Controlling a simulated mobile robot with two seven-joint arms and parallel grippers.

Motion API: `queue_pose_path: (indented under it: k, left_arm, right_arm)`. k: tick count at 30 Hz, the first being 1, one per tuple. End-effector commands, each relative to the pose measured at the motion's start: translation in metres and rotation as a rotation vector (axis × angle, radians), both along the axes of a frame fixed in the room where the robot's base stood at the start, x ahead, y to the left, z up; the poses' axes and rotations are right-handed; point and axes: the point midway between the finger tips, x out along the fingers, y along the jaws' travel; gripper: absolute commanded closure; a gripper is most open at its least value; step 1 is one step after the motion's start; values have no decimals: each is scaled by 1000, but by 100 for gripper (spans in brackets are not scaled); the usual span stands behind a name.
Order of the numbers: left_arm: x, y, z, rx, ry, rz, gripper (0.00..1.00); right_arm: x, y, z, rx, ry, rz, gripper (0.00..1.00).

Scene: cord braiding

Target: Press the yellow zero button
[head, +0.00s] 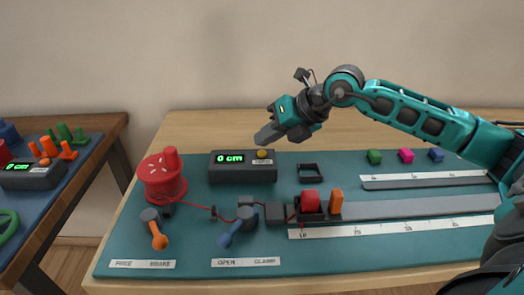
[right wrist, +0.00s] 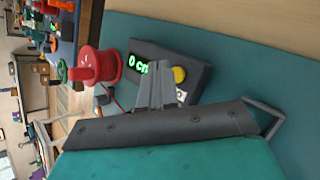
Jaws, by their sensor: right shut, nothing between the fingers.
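The yellow zero button (head: 262,154) sits on top of a dark counter box (head: 243,175) at the back of the teal mat. The box's green display reads "0 cm". My right gripper (head: 263,138) is shut and empty, with its tips just above and behind the button in the head view. In the right wrist view the shut fingers (right wrist: 158,85) point at the box, and the yellow button (right wrist: 179,74) shows beside them. I cannot tell whether the fingertips touch it. My left gripper is not in view.
A red spool (head: 161,182) stands left of the box, with a red cord running to a red block (head: 310,201) on the rail. An orange lever (head: 158,238) and a blue lever (head: 235,230) are in front.

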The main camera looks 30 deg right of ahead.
Motion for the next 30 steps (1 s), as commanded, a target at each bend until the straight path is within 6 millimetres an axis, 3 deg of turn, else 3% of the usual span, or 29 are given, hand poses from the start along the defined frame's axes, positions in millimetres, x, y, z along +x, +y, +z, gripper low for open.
queue_pose_path:
  k: [16,30]
  left_arm:
    - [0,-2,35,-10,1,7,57]
    - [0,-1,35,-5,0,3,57]
  right_arm:
    - [0,0,49,-1,-2,0,100]
    - [0,0,50,0,-1,-1,100]
